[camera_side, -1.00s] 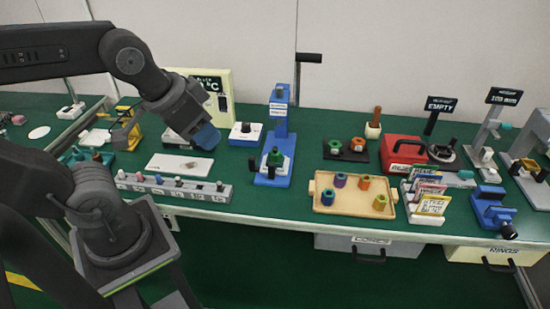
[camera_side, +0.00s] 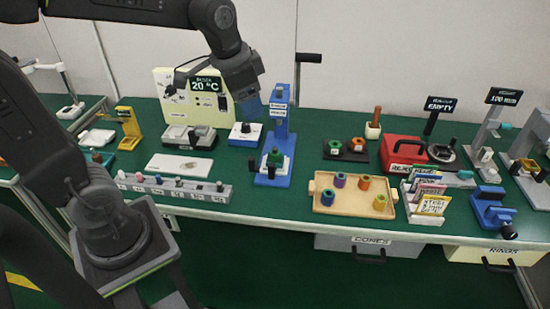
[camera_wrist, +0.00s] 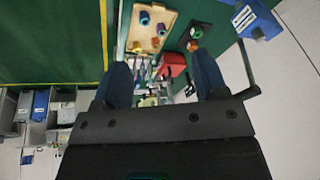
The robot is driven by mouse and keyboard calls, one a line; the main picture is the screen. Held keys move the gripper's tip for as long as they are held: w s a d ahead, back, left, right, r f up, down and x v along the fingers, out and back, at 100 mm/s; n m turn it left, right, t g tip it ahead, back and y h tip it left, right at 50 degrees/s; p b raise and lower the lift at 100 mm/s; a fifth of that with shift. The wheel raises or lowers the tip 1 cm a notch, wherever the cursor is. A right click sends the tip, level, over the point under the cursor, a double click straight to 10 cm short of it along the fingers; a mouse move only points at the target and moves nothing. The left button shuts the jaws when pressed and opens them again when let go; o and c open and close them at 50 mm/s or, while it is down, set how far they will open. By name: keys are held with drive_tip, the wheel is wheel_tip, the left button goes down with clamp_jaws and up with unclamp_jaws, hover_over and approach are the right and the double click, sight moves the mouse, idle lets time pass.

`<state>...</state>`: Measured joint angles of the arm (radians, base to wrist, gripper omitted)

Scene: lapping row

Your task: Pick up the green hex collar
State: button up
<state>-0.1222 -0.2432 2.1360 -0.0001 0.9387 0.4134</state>
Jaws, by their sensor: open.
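A small green collar (camera_side: 335,146) sits on a black plate (camera_side: 347,156) beside an orange one; a green piece also shows on that plate in the wrist view (camera_wrist: 196,32). Another green piece (camera_side: 275,157) sits on the base of the blue press. I cannot tell from the small shapes which is hexagonal. My gripper (camera_side: 251,108) is in the air near the top of the blue press, apart from both green pieces. In the wrist view my gripper (camera_wrist: 163,80) has its two blue fingers spread with nothing held between them.
The blue press (camera_side: 279,120) stands upright near my gripper. A wooden tray (camera_side: 346,209) holds several coloured collars at the front. A red box (camera_side: 395,155) and a card rack (camera_side: 425,220) stand to the right. A grey strip with pegs (camera_side: 205,192) lies at the front left.

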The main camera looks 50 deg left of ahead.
drive_tip(key=w+a+f+m+g, duration=0.2)
drive_tip(key=w+a+f, duration=0.3)
drive_tip(key=w, duration=0.4)
drive_tip(key=m+g, duration=0.2)
drive_tip(key=m, duration=0.2)
hover_over(275, 148)
wheel_tip(275, 148, down, 10)
drive_tip(key=f, duration=0.8)
drive_tip(key=shift+w+a+f, duration=0.15)
drive_tip(key=shift+w, duration=0.1)
drive_tip(key=shift+s+f, duration=0.2)
drive_tip(key=shift+f, duration=2.7)
drive_tip(key=shift+c, duration=0.2)
drive_tip(key=c, duration=1)
drive_tip(key=shift+r, duration=0.1)
